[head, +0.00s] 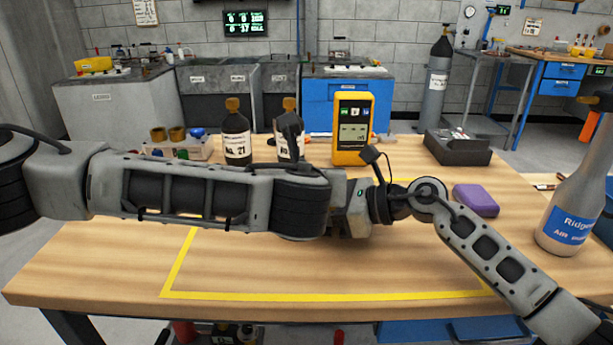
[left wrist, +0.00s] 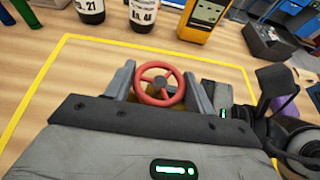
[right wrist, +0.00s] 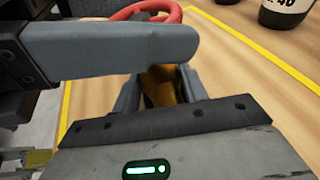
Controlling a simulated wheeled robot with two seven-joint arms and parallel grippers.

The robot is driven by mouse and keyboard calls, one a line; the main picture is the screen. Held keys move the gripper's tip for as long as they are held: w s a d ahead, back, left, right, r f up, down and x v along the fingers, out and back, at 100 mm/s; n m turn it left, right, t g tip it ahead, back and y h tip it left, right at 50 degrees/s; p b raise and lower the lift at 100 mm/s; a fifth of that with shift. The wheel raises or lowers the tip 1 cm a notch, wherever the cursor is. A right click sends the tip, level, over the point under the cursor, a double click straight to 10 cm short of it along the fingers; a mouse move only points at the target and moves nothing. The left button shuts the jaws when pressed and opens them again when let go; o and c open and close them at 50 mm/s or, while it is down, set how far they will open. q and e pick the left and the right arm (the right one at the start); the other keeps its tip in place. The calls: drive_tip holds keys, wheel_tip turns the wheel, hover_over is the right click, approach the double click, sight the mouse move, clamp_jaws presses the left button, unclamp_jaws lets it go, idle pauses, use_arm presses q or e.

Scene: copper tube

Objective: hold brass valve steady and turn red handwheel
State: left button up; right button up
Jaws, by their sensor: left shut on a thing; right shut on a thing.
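The red handwheel (left wrist: 160,84) sits between the two fingers of my left gripper (left wrist: 159,86), which is shut on it. Part of its red rim also shows at the top of the right wrist view (right wrist: 170,14). Below it, the brass valve (right wrist: 162,86) stands between the fingers of my right gripper (right wrist: 158,92), which is shut on its body. A grey finger of my left gripper crosses the right wrist view and covers part of the valve. In the head view my arms hide the valve, the handwheel and most of both grippers.
Yellow tape (head: 320,294) frames the wooden table's (head: 90,255) work area. Behind are dark bottles (head: 236,130), a yellow meter (head: 352,128) and a dark tray (head: 457,147). A purple block (head: 475,200) and a grey air bottle (head: 571,205) stand right. The front is clear.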

use_arm(q)
drive_tip(key=n+g+y, duration=0.1)
drive_tip(key=n+y, duration=0.4)
drive_tip(key=shift+d+y, duration=0.1)
drive_tip(key=shift+y, duration=0.3)
idle(0.4)
drive_tip(key=o, duration=1)
drive_tip(key=v, duration=1.2)
drive_tip(key=shift+d+y, duration=0.2)
drive_tip(key=shift+y, duration=0.1)
drive_tip(key=shift+w, duration=0.1)
